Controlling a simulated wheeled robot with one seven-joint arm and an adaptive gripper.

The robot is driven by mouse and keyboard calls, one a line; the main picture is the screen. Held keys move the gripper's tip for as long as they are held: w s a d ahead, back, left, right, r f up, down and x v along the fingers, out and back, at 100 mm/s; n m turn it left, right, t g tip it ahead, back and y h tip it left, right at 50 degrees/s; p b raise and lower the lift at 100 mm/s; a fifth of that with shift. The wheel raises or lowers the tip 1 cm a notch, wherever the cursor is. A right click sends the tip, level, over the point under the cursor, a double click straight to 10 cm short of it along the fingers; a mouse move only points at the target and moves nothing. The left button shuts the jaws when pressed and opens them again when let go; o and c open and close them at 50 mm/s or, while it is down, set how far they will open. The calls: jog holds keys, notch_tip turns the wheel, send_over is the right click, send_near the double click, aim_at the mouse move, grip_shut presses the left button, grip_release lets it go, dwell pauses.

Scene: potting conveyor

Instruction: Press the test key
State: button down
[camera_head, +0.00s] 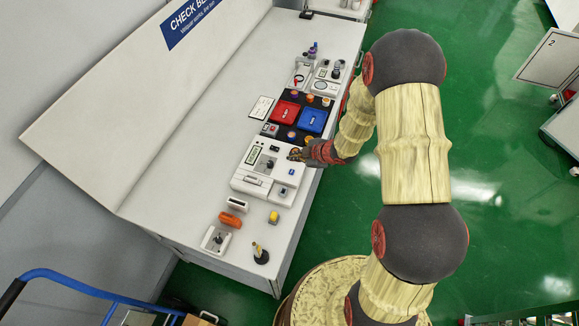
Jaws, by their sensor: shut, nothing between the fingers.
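My gripper (297,155) is shut and empty, reaching in from the right over the bench. Its tips are at the upper right part of a white test device (250,182). The device has a small display (253,155), a dark knob-like part (269,163) and a small blue part (291,172). I cannot tell which of its small parts is the test key, or whether the fingertips touch the device. The gripper hides part of the device's upper right edge.
Above the device lies a black mat with a red case (285,111) and a blue case (312,120). Below are an orange item (231,219), a yellow block (273,217) and a black-based lever (261,256). The bench's left side (180,170) is clear.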

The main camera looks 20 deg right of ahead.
aim_at(291, 173)
jog(key=shift+w+a+r+n+y, duration=0.3)
jog(key=shift+a+r+n+y, duration=0.15)
jog(key=shift+a+r, duration=0.3)
notch_tip(291, 173, down, 9)
jog(key=b, duration=0.7)
jog(key=shift+r, duration=0.1)
dwell(1.0)
jog(key=shift+f+b, duration=0.4)
jog(key=shift+f, duration=0.05)
jog(key=shift+f+b, duration=0.3)
jog(key=shift+f, duration=0.05)
dwell(0.6)
jog(key=shift+r, duration=0.1)
jog(key=shift+r+p, duration=0.7)
jog(key=shift+r, duration=0.05)
